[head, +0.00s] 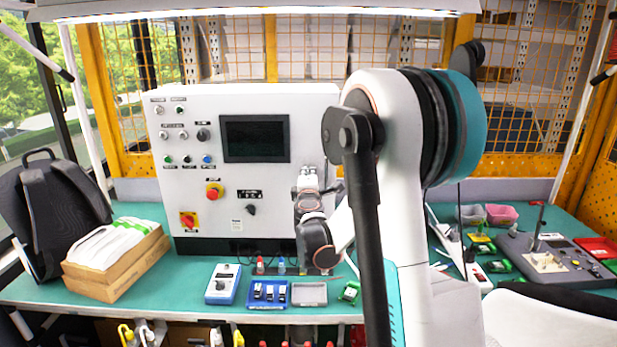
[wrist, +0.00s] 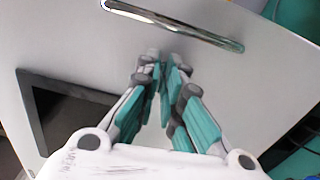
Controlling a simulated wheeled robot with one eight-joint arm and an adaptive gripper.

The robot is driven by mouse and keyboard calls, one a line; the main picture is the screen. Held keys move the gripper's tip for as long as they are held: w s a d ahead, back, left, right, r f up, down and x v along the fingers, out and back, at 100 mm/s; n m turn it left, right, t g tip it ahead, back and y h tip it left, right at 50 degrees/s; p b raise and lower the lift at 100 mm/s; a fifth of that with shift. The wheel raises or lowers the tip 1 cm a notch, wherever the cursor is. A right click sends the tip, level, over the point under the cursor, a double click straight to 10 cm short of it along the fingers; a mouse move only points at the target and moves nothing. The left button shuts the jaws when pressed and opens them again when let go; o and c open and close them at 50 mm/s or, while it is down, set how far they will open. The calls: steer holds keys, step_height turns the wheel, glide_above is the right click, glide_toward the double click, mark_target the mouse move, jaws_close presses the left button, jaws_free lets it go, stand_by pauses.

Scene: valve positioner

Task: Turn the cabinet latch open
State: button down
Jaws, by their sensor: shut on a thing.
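The white control cabinet (head: 230,110) stands upright on the green bench, its front facing me. My gripper (head: 308,178) is at the right part of the cabinet front, and my arm hides much of that side. In the wrist view my gripper (wrist: 162,66) has its fingers close together against the white panel, shut on the small grey latch (wrist: 153,52). Most of the latch is hidden between the fingertips, so its exact angle cannot be told. The cabinet door looks closed.
A chrome bar handle (wrist: 175,24) lies just beyond the fingertips. A dark screen (head: 255,138) is on the cabinet front, with a red emergency button (head: 214,191) below it. A blue tester (head: 223,284) and small trays (head: 309,293) sit on the bench in front.

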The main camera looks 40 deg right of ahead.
steer(key=shift+m, duration=0.5)
steer(key=c, duration=1.7)
jaws_free()
steer(key=v, duration=1.2)
